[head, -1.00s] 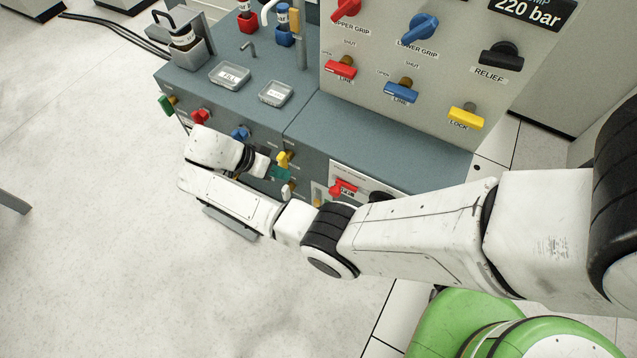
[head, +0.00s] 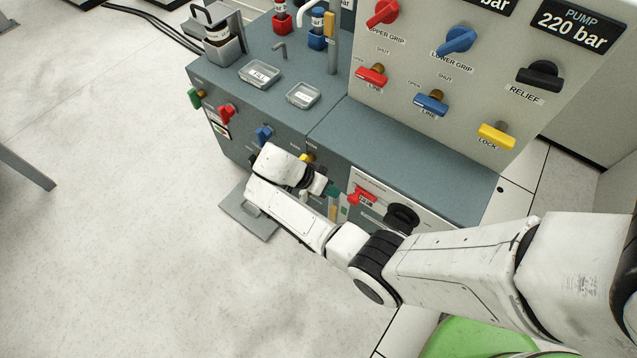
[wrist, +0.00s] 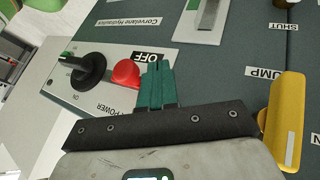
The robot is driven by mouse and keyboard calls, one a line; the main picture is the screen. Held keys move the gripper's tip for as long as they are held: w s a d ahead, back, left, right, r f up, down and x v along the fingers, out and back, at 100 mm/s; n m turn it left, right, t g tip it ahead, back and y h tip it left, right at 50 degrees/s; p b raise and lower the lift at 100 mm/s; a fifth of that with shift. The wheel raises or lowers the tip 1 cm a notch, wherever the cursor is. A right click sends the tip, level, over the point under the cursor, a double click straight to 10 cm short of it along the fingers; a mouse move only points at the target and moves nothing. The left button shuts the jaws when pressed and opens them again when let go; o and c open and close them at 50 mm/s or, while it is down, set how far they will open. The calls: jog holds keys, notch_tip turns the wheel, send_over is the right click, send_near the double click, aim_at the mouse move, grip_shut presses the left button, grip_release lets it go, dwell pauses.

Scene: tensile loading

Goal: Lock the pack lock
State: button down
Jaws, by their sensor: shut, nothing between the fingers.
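A yellow handle (head: 497,134) marked LOCK sits low on the upright grey panel in the head view, apart from my gripper. No label reading "pack lock" can be read. My gripper (head: 330,190) is at the cabinet's front face, beside a red handle (head: 362,196) on a white plate. In the wrist view its teal fingers (wrist: 157,84) are shut and empty, close to the red part (wrist: 127,74); I cannot tell if they touch. A yellow handle (wrist: 284,122) is at the right of the wrist view; a yellow part (head: 306,158) also shows behind my wrist in the head view.
A black knob (head: 402,217) sticks out right of the red handle. A blue knob (head: 264,135) and others line the front face to the left. A grey floor plate (head: 248,216) lies below. Clear trays (head: 260,75) sit on top.

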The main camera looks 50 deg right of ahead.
aim_at(354, 203)
jog(key=shift+s+d+r, duration=0.15)
jog(key=shift+s+r, duration=0.05)
jog(key=shift+s, duration=0.8)
jog(key=shift+s, duration=0.1)
jog(key=s+p, duration=0.3)
jog(key=shift+s+r, duration=0.15)
jog(key=shift+s, duration=0.35)
